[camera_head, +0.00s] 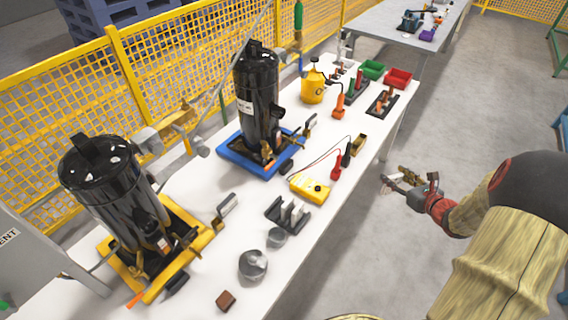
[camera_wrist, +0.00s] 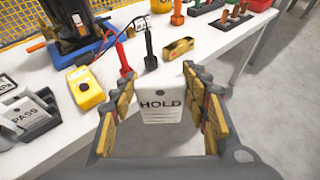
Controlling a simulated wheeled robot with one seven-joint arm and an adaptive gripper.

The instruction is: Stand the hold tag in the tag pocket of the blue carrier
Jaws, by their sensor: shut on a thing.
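My gripper (camera_head: 391,184) is beyond the table's right edge, over the floor. In the wrist view my gripper (camera_wrist: 158,92) is shut on the white hold tag (camera_wrist: 162,104), with the tag between its two fingers and the word HOLD facing the camera. The blue carrier (camera_head: 235,157) stands on the table, left of my gripper and apart from it, bearing a tall black compressor (camera_head: 258,95). Part of the carrier (camera_wrist: 88,52) shows at the wrist view's upper left. A small upright plate at the carrier's right side (camera_head: 309,124) may be its tag pocket; its opening is not clear.
A yellow carrier (camera_head: 128,284) with another compressor stands at the near left. A tag rack (camera_head: 275,211) with white tags, a yellow meter (camera_head: 308,190) with leads, and a small brass-coloured bin (camera_head: 355,145) lie between.

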